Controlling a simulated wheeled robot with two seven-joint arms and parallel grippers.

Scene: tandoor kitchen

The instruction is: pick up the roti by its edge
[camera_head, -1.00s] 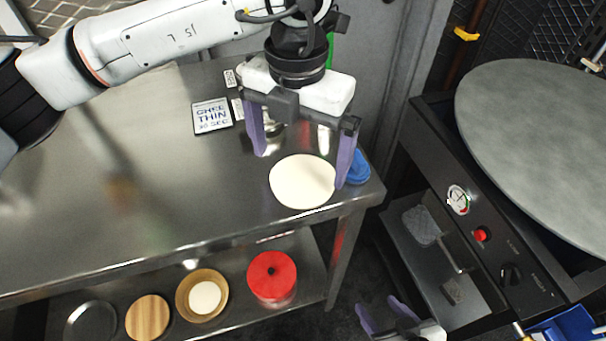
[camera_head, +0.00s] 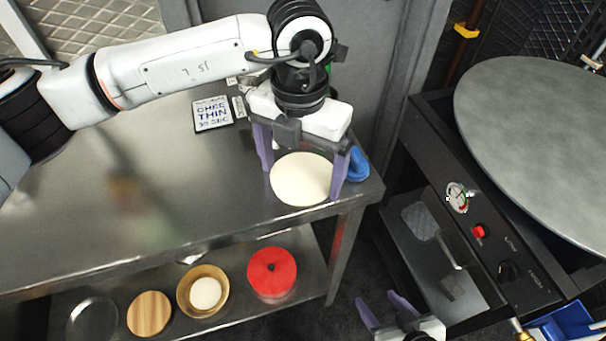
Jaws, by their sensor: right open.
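The roti (camera_head: 300,184) is a flat, pale round disc lying on the steel table near its right front corner. My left gripper (camera_head: 302,183) is over the roti with its two purple fingers wide apart. One finger is at the roti's upper left edge and the other at its right edge. I cannot tell whether either finger touches it. My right gripper (camera_head: 380,302) is at the bottom of the view, open and empty, low beside the table and away from the roti.
A blue object (camera_head: 358,165) sits right of the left gripper's finger. A sign (camera_head: 213,114) lies on the steel table (camera_head: 90,205). The lower shelf holds a red lidded container (camera_head: 271,273) and bowls. A round griddle (camera_head: 540,140) stands at right. The table's left side is clear.

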